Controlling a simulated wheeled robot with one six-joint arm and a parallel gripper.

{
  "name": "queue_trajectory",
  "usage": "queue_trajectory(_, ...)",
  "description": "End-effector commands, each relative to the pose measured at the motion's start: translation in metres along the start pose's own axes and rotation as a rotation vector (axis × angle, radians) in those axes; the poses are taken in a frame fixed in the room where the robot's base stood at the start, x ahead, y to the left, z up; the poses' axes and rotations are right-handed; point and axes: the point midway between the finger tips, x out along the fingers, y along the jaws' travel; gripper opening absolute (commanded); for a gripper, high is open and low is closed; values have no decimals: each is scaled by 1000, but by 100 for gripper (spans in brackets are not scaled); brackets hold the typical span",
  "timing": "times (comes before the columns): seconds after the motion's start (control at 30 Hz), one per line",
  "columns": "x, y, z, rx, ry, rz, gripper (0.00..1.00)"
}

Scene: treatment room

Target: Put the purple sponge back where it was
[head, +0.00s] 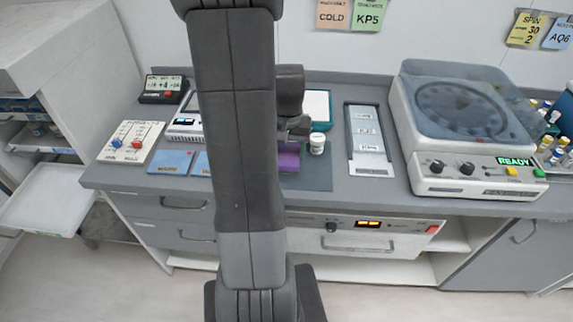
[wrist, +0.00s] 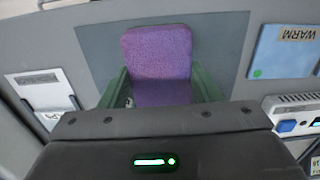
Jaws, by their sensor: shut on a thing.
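The purple sponge (head: 289,158) is over the grey mat (head: 318,180) on the counter, partly hidden behind my arm in the head view. In the wrist view the sponge (wrist: 157,52) stands between the two green fingers of my gripper (wrist: 162,88), which is shut on it. The mat (wrist: 98,52) lies beneath and beyond it. I cannot tell whether the sponge touches the mat.
A grey-and-white rack (head: 369,140) and a centrifuge (head: 466,130) stand further right. Blue cards (head: 171,162) and a switch panel (head: 131,142) lie left.

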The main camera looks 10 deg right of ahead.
Motion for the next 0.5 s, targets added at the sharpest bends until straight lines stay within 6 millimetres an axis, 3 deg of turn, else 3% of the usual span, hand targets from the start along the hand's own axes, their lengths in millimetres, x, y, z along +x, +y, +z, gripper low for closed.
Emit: queue_trajectory(0.5,60,0,0,0,-3,0,33)
